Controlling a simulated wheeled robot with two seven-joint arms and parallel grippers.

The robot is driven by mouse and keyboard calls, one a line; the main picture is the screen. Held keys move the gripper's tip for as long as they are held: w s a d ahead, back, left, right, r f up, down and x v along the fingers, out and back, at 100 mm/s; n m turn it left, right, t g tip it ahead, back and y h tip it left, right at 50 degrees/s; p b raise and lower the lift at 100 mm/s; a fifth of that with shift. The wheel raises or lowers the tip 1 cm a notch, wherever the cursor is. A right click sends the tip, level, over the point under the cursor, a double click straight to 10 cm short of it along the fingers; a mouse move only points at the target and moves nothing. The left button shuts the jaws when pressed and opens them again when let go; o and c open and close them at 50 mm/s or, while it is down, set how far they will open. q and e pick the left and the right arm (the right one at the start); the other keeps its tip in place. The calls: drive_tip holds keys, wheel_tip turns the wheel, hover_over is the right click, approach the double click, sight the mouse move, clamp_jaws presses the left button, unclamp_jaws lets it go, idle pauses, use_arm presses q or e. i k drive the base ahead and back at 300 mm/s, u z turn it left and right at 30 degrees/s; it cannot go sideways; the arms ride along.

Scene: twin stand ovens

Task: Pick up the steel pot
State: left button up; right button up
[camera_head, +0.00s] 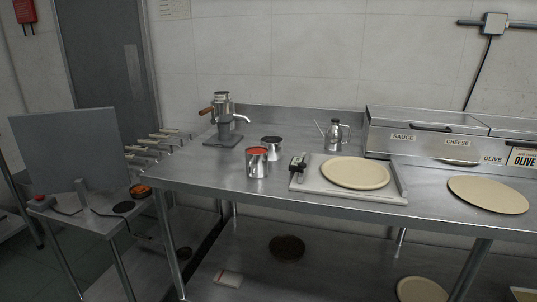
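A steel pot (257,169) stands upright on the steel table, left of the middle, with red sauce at its top. A smaller steel pot (271,145) with a dark top stands just behind it and to the right. The front pot partly covers the view of the smaller one's lower side. The picture does not settle which of the two is meant by the task. Neither of my grippers is in view, and nothing touches either pot.
A pale board (315,186) with a dough round (355,172) lies right of the pots. A spouted steel can (335,137) stands behind it. A steel tap device (223,120) is back left. The front-left tabletop is clear.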

sight(272, 148)
drive_tip(key=k, duration=0.3)
drive_tip(key=u, duration=0.55)
drive_tip(key=i, duration=1.5)
drive_tip(key=z, duration=0.65)
